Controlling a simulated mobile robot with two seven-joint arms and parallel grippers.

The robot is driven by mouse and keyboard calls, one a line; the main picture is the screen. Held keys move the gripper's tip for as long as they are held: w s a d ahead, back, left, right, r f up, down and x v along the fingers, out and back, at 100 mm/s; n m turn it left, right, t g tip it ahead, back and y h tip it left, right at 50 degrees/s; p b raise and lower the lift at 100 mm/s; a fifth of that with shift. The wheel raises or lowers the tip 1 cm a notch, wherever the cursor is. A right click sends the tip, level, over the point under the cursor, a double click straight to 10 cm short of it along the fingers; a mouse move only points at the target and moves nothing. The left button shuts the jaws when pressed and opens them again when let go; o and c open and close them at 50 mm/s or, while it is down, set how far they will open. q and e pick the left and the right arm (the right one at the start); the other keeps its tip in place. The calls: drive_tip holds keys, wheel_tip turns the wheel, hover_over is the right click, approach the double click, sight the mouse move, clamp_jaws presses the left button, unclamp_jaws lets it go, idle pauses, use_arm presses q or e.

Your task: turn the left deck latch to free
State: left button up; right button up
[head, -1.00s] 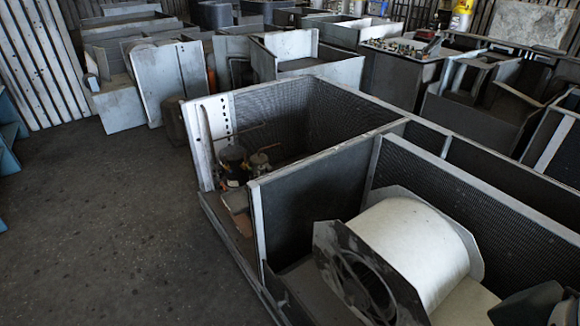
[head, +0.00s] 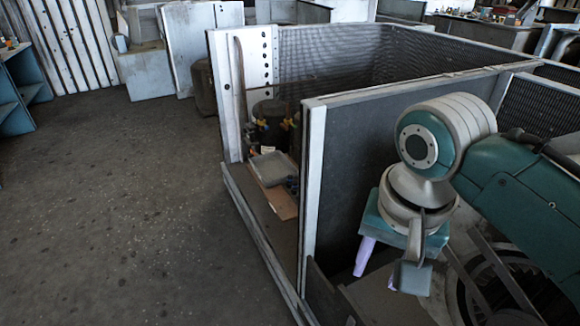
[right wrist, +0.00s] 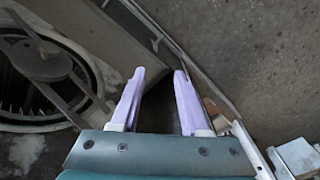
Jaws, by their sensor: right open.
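My right gripper (head: 377,276) is open and empty, with its pale purple fingers pointing down inside the front bay of the grey metal cabinet (head: 311,190). It also shows open in the right wrist view (right wrist: 159,76). The round blower housing (head: 510,268) is partly hidden behind my right arm. In the right wrist view the blower housing (right wrist: 72,62) is to the left of the fingers, apart from them. I cannot make out the left deck latch in either view. My left gripper is not in view.
A dark divider panel (head: 345,150) stands upright behind my right gripper. In the bay beyond it are a dark compressor (head: 270,112) and a grey box (head: 270,167). The concrete floor (head: 120,200) at left is clear.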

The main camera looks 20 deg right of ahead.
drive_tip(key=w+f+m+b, duration=0.2)
drive_tip(key=f+b, duration=0.8)
drive_tip(key=w+d+f+m+g+b, duration=0.1)
drive_tip(key=w+f+m+b, duration=0.2)
drive_tip(key=f+b, duration=0.7)
drive_tip(key=w+d+f+m+b, duration=0.1)
drive_tip(key=w+f+m+b, duration=0.1)
drive_tip(key=f+b, duration=0.8)
drive_tip(key=shift+w+d+f+m, duration=0.15)
drive_tip(key=shift+d+f+m, duration=0.15)
drive_tip(key=shift+f, duration=0.1)
wheel_tip(320, 180, down, 10)
drive_tip(key=b, duration=0.8)
drive_tip(key=shift+r, duration=0.1)
clamp_jaws()
